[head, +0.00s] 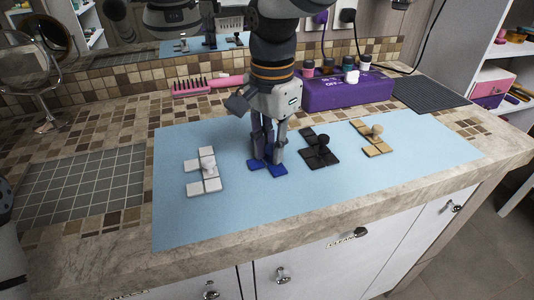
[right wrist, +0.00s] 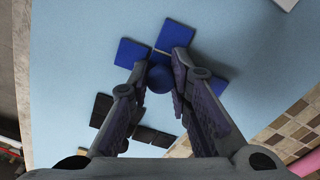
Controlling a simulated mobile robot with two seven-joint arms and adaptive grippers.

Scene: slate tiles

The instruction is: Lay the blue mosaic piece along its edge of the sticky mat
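The blue mosaic piece (head: 278,168), several flat square tiles with a round knob (right wrist: 160,79), lies flat on a light-blue mat (head: 210,230). My right gripper (head: 267,150) comes down from above; in the right wrist view its fingers (right wrist: 160,68) close on both sides of the knob. The fingers hide part of the piece. A grey gridded mat (head: 80,185) lies at the left and a dark ribbed or gridded mat (head: 430,94) at the back right; which mat is the sticky one I cannot tell. My left gripper is out of view.
On the light-blue mat, a white piece (head: 211,184) lies left of the blue one; a black piece (head: 320,157) and a tan piece (head: 376,149) lie right. Behind are a pink brush (head: 205,85) and a purple box (head: 345,92). A round mirror (head: 32,62) stands far left.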

